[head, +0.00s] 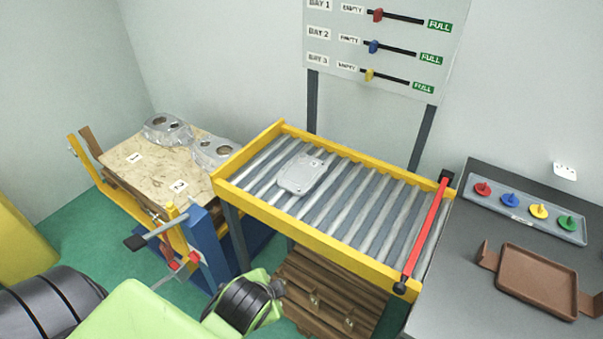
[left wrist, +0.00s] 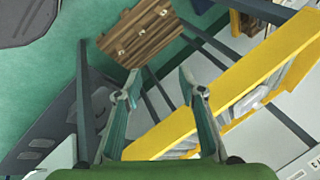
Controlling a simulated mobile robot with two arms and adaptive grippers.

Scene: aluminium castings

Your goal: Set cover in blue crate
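The cover, a flat grey casting (head: 302,174), lies on the rollers of the yellow-framed conveyor (head: 318,238), left of its middle. My left gripper (left wrist: 159,88) is open and empty in the left wrist view, its two fingers apart beside the conveyor's yellow side rail (left wrist: 240,85). The left gripper's fingers cannot be made out in the head view, where only my green arm shows at the bottom. My right gripper is not in view. I cannot make out a blue crate for certain; a blue upright panel (head: 207,247) stands left of the conveyor.
A board marked 1 and 2 (head: 150,172) bears two castings (head: 214,151). A red bar (head: 427,232) crosses the conveyor's right end. A brown tray (head: 538,281) sits on the grey table (head: 455,300).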

